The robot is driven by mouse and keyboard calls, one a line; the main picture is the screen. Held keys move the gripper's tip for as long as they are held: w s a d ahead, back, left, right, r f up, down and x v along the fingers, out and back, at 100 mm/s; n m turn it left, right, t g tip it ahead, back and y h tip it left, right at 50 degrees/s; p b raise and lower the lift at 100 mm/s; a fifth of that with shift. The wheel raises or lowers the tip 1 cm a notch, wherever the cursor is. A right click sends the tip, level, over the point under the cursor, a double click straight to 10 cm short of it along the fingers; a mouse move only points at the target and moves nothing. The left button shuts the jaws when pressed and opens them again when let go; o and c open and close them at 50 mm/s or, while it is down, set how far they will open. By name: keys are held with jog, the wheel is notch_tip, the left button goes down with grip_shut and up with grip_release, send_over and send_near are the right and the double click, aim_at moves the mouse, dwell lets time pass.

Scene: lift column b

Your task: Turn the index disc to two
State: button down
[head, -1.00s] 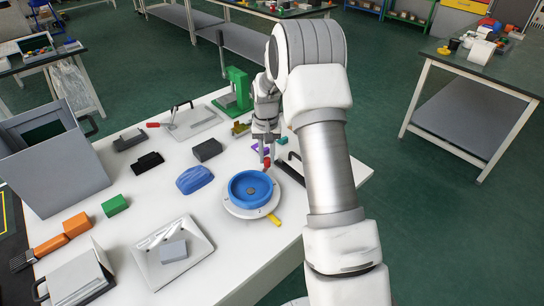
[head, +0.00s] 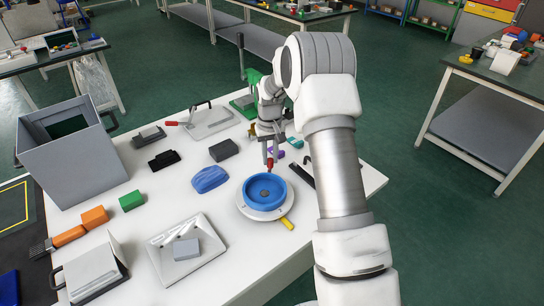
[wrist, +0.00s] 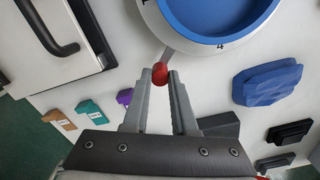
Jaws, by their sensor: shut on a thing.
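The index disc (head: 262,215) is a pale round plate on the white table, with a blue dish (head: 265,190) on top. A thin rod with a red knob (head: 270,163) sticks out from its far side. My gripper (wrist: 160,75) is shut on the red knob, with one finger on each side of it in the wrist view. A digit 4 shows on the disc's rim (wrist: 219,45) beside the dish; a digit two cannot be made out. A yellow tab (head: 287,223) projects at the disc's near right.
A blue lump (head: 210,179) and a dark block (head: 223,150) lie left of the disc. A black handled bar (head: 301,172) lies close on its right. The table's right edge is near.

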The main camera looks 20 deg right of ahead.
jog(key=shift+a, duration=0.15)
jog(key=c, duration=0.7)
grip_release()
notch_tip(320, 180, up, 17)
jog(key=shift+r+p, duration=0.2)
jog(key=shift+p, duration=0.9)
